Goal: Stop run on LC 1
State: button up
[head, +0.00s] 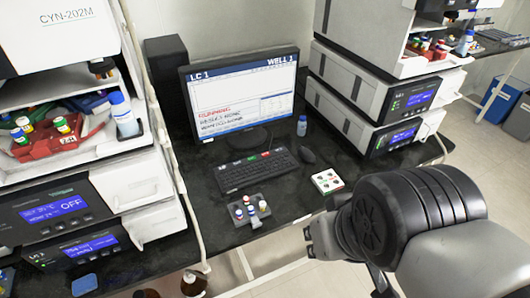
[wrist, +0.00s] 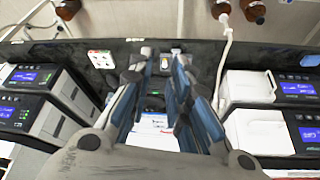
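The LC 1 monitor (head: 240,90) stands at the back of the black bench, with "LC 1" and "WELL 1" on its header and red and black text lines below. A black keyboard (head: 257,170) with green and red keys lies in front of it. A white pad (head: 327,181) with red and green buttons lies to its right; it also shows in the wrist view (wrist: 102,58). My gripper (head: 312,238) is near the bench's front edge, below the pad in the picture. In the wrist view my gripper (wrist: 162,58) has a gap between its fingers, with nothing held; they hide much of the keyboard.
A small rack of vials (head: 250,211) sits before the keyboard. A mouse (head: 307,155) and a blue-capped bottle (head: 302,126) are to the right. Brown bottles (head: 193,284) are low at the front.

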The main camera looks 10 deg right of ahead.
jog(key=shift+w, duration=0.1)
grip_shut()
dwell(1.1)
